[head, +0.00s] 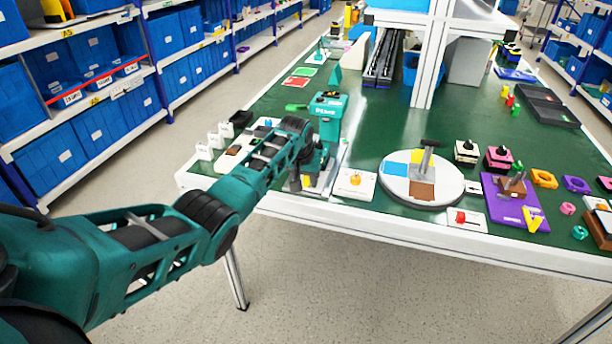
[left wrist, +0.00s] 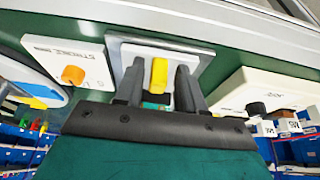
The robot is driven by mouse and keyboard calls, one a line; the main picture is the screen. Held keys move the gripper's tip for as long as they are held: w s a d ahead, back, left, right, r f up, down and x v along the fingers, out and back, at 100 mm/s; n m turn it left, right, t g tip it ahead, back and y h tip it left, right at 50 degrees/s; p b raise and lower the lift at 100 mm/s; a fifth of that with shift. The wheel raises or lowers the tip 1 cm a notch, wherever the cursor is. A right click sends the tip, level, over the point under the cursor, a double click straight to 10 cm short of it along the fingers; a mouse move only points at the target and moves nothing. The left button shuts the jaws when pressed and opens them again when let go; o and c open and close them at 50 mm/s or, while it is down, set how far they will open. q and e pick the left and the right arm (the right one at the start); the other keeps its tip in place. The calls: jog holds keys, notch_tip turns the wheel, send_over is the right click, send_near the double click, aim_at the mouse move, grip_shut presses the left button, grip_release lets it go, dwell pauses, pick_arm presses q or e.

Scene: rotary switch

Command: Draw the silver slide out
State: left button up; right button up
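A pale silver-grey square unit (left wrist: 205,56) with a yellow upright tab (left wrist: 158,72) lies on the green table top, near its front edge. I cannot tell which part of it is the slide. In the left wrist view my left gripper (left wrist: 160,66) has its two dark fingers apart, one on each side of the yellow tab, with gaps showing. In the head view the left gripper (head: 310,178) points down at this unit, and the yellow tab (head: 307,181) shows beside it, the rest partly hidden by the gripper. My right gripper is not in view.
A white box with an orange knob (head: 355,180) stands close to the right, and a white box with a black knob (left wrist: 256,107) is on the other side. A round white turntable (head: 422,196) is further right. The green table (head: 375,140) holds many small fixtures.

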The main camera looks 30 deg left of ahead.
pick_arm(q)
jog(key=shift+o, duration=0.2)
jog(key=shift+w, duration=0.1)
jog(key=shift+r, duration=0.15)
jog(key=shift+r, duration=0.25)
jog(key=p+v, duration=0.2)
jog(key=v, duration=1)
jog(key=shift+s+p, duration=0.25)
jog(key=shift+p, duration=0.15)
jog(key=shift+d, duration=0.15)
